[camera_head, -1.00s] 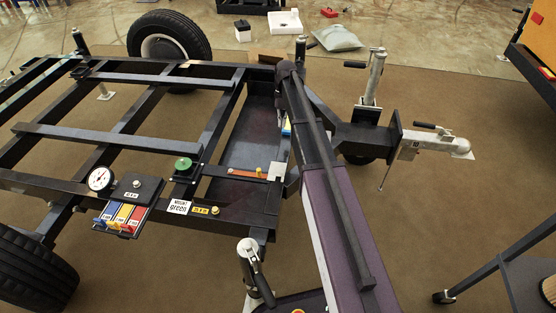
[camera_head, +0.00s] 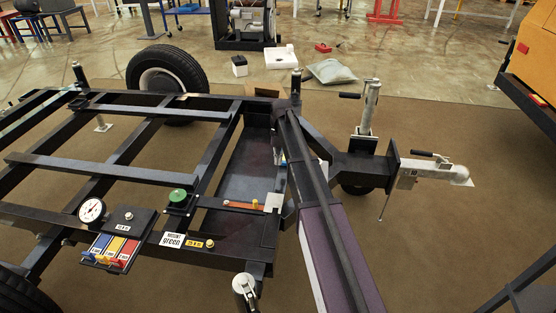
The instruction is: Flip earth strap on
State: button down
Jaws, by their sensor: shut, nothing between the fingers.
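An orange-brown flat strip (camera_head: 243,205), which looks like the earth strap, lies along a dark crossbar of the trailer frame. A small yellow knob (camera_head: 255,202) is at its right part. A pale square plate (camera_head: 274,203) stands just right of it. I cannot tell from this distance how the strip is fixed or whether its right end touches the plate. A yellow label with a brass-coloured stud (camera_head: 210,244) is on the front rail, near a white "mount green" sign (camera_head: 172,239). My gripper is not in view.
A green knob (camera_head: 178,196), a dial gauge (camera_head: 91,210) and a panel of coloured switches (camera_head: 110,250) sit left. A jack post (camera_head: 245,290) stands in front.

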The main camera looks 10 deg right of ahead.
aim_at(274, 192)
jog(key=shift+b+x, duration=3.2)
jog(key=shift+x, duration=0.55)
jog(key=shift+s+a+r, duration=0.1)
jog(key=shift+s+a, duration=0.15)
jog(key=shift+s, duration=0.35)
jog(key=shift+s+a, duration=0.3)
jog(key=shift+s, duration=0.3)
jog(key=shift+s+a+r, duration=0.1)
jog(key=shift+s+a, duration=0.15)
jog(key=shift+s, duration=0.35)
jog(key=shift+a, duration=0.1)
jog(key=shift+s, duration=0.1)
